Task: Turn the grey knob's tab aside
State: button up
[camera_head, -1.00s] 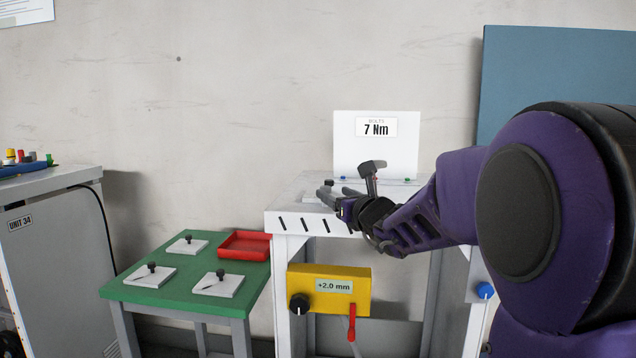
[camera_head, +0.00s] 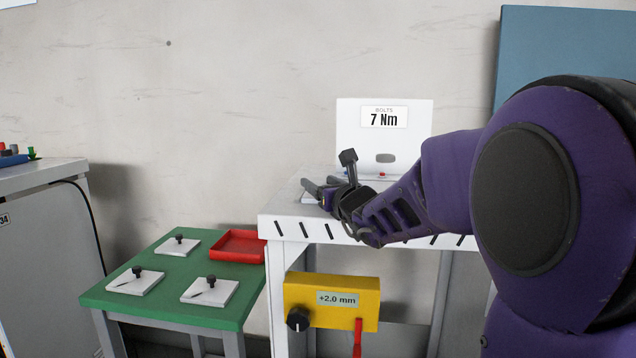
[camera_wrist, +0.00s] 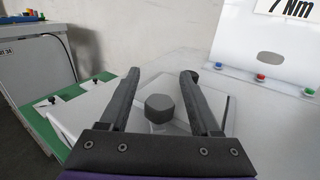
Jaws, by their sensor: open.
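A dark grey, faceted knob (camera_wrist: 160,107) stands on a pale plate (camera_wrist: 180,88) on the white bench, seen in the wrist view. A thin dark mark lies on the plate to the knob's right; I cannot make out a separate tab. My gripper (camera_wrist: 160,75) is open, with one finger on each side of the knob and visible gaps to both. I cannot tell its height against the knob. In the head view my gripper (camera_head: 309,188) is over the left part of the white bench (camera_head: 268,221), and the knob is hidden or unclear there.
A white board (camera_head: 410,140) reading 7 Nm stands behind, with coloured buttons (camera_wrist: 261,78) before it. A yellow box (camera_head: 350,293) with a black dial hangs on the bench front. A lower green table (camera_head: 160,260) at left holds several knobbed plates and a red tray (camera_head: 238,234).

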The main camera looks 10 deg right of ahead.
grip_shut()
dwell(0.3)
jog(key=shift+r+n+y+p, duration=0.1)
jog(key=shift+n+y+p, duration=0.2)
jog(key=shift+y+p, duration=0.15)
jog(key=shift+a+r+n+g+y+p, duration=0.15)
jog(key=shift+n+g+y+p, duration=0.2)
jog(key=shift+y+p, duration=0.35)
jog(key=n+y+p, duration=0.1)
jog(key=n+g+y+p, duration=0.1)
jog(key=y+p, duration=0.1)
jog(key=shift+s+a, duration=0.15)
jog(key=shift+a, duration=0.1)
jog(key=n+g+y+p, duration=0.1)
jog(key=n+g+y, duration=0.1)
jog(key=n+g+y+p, duration=0.1)
jog(key=g+y+p, duration=0.1)
jog(key=s+a+n+g+y+p, duration=0.1)
jog(key=n+g+y, duration=0.1)
jog(key=shift+a+f+n, duration=0.1)
jog(key=shift+f+n, duration=0.1)
jog(key=shift+n, duration=0.15)
jog(key=shift+s, duration=0.1)
